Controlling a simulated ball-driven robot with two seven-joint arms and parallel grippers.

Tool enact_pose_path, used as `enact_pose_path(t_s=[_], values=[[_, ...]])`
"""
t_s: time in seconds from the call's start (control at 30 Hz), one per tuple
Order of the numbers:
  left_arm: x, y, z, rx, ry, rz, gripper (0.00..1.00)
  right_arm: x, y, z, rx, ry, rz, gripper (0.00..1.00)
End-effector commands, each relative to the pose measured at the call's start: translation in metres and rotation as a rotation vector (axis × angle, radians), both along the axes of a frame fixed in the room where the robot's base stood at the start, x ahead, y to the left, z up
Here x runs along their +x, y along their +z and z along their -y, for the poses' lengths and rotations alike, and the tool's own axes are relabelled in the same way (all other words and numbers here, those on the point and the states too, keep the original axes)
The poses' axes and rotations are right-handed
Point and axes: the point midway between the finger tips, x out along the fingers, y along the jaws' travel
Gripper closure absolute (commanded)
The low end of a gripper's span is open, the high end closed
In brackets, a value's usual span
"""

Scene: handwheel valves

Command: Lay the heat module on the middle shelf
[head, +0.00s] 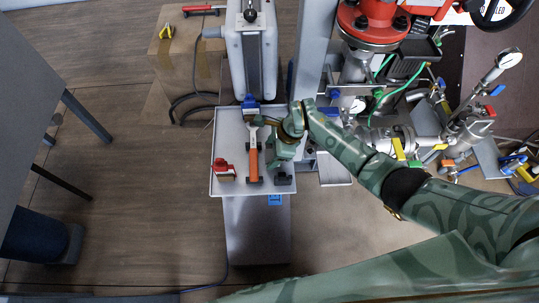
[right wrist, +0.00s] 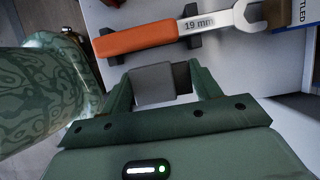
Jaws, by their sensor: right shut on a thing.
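My right gripper (head: 283,172) is over the right side of a pale grey tray-like shelf (head: 232,191). In the right wrist view the gripper (right wrist: 160,85) is shut on a small grey block (right wrist: 153,84), held between its two fingers. The block may be the heat module; no label on it can be read. In the head view a dark block (head: 284,180) shows at the fingertips, near the shelf's right edge. I cannot tell whether it touches the shelf. A lower grey surface (head: 257,235) shows below. Which level is the middle shelf is unclear. My left gripper is not in view.
An orange-handled 19 mm wrench (head: 253,165) lies on dark supports left of the gripper; it also shows in the wrist view (right wrist: 150,37). A red object (head: 224,170) and a blue one (head: 250,104) are on the shelf. Red-flanged valve piping (head: 368,25) stands at right.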

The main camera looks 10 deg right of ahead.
Motion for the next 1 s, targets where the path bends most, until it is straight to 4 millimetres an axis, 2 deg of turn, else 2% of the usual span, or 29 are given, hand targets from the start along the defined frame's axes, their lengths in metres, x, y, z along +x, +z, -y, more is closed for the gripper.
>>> enact_pose_path(t_s=[0.1, 0.17, 0.37, 0.57, 0.6, 0.63, 0.67, 0.9, 1.0], values=[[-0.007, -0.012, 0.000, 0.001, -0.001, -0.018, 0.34, -0.001, -0.025, -0.002, 0.002, 0.001, -0.007, 0.61], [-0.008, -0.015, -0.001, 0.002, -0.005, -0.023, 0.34, -0.001, -0.033, -0.001, 0.001, 0.000, -0.007, 0.61], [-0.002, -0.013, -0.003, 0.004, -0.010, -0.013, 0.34, 0.000, -0.030, -0.001, 0.000, 0.002, 0.001, 0.61], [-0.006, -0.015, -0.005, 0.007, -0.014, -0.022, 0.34, 0.000, -0.035, 0.000, 0.000, 0.001, -0.001, 0.61], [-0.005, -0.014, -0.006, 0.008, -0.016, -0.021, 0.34, 0.000, -0.034, 0.000, 0.000, 0.001, -0.001, 0.26], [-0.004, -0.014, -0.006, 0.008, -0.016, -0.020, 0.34, 0.000, -0.033, 0.000, 0.000, 0.001, -0.001, 0.18], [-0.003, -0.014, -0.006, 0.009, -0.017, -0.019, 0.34, 0.000, -0.033, 0.000, 0.000, 0.001, -0.001, 0.16], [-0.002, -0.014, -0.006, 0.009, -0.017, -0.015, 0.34, 0.000, -0.033, -0.001, 0.000, 0.002, 0.000, 0.16], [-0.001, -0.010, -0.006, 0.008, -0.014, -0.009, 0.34, 0.000, -0.026, 0.000, 0.000, 0.003, 0.001, 0.16]])
